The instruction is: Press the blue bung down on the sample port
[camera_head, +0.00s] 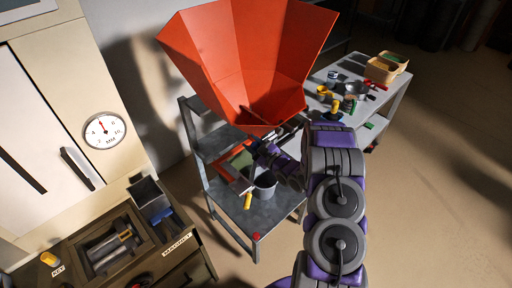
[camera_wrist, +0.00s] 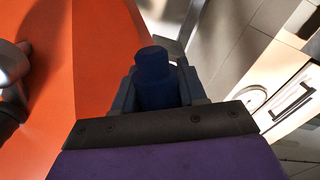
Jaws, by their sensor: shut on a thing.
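My gripper (camera_wrist: 157,90) is shut on the blue bung (camera_wrist: 153,75) in the wrist view. The dark blue bung sticks up between the two grey fingers, with its narrower round end showing. In the head view my gripper (camera_head: 258,147) is under the front of the orange hopper (camera_head: 235,60), and the bung cannot be made out there. In the wrist view the orange hopper wall (camera_wrist: 105,50) fills the area to the left of the bung. I cannot pick out the sample port for certain in either view.
A grey stand (camera_head: 195,150) carries the hopper, with a grey bucket (camera_head: 264,187) on its shelf. A cream cabinet with a round gauge (camera_head: 105,130) and a dark bench (camera_head: 150,255) are at left. A cluttered side table (camera_head: 388,103) stands at right. Floor at far right is clear.

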